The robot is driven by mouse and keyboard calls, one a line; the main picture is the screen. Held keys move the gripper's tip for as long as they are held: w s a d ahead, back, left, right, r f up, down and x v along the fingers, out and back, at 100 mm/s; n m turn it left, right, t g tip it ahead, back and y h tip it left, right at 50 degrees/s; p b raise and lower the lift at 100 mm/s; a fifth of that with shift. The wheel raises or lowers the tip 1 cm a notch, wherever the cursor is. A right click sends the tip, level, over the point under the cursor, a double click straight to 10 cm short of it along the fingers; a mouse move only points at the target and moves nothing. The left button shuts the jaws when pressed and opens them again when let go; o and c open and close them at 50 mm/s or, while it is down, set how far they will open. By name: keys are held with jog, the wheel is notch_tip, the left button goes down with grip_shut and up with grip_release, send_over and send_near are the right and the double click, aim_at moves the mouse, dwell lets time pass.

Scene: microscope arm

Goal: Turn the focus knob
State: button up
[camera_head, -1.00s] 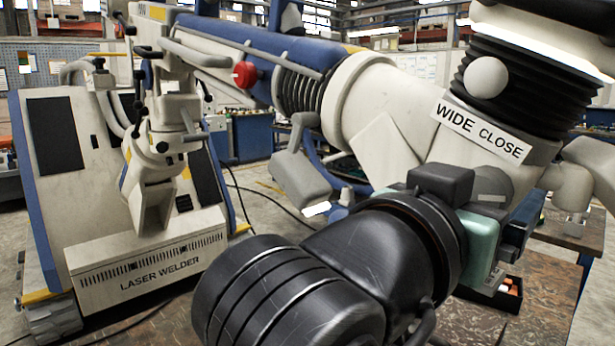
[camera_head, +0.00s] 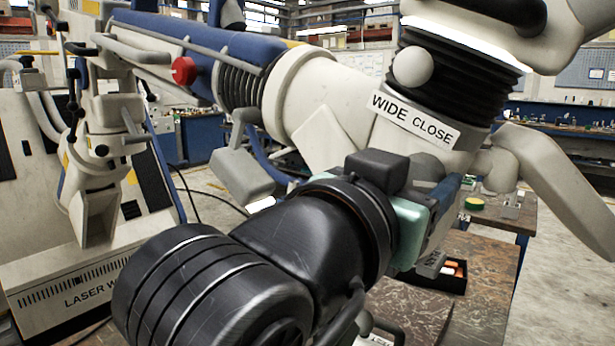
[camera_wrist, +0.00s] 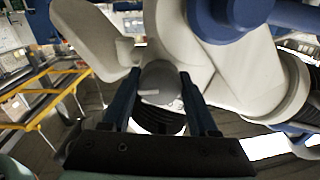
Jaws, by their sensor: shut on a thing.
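The focus knob (camera_wrist: 158,88) is a grey, rounded knob with a pale mark on its face, seen in the wrist view. My gripper (camera_wrist: 160,77) has one dark blue finger on each side of it and is shut on it. In the head view my gripper (camera_head: 448,194) reaches in under the white microscope head (camera_head: 335,105), beside the "WIDE CLOSE" label (camera_head: 415,119).
A pale ball knob (camera_head: 413,67) sits above the label, next to black bellows (camera_head: 462,80). A white handle (camera_head: 560,180) sticks out at right. A laser welder (camera_head: 60,275) stands at left. A brown worktable (camera_head: 485,265) with a small black tray (camera_head: 443,280) lies below.

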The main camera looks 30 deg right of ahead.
dwell(0.3)
jog(key=o, duration=1.4)
jog(key=shift+c, duration=0.2)
jog(key=shift+a, duration=0.1)
jog(key=v, duration=1.2)
jog(key=shift+s+a+b, duration=0.25)
jog(key=shift+a+b, duration=0.05)
jog(key=shift+a, duration=0.05)
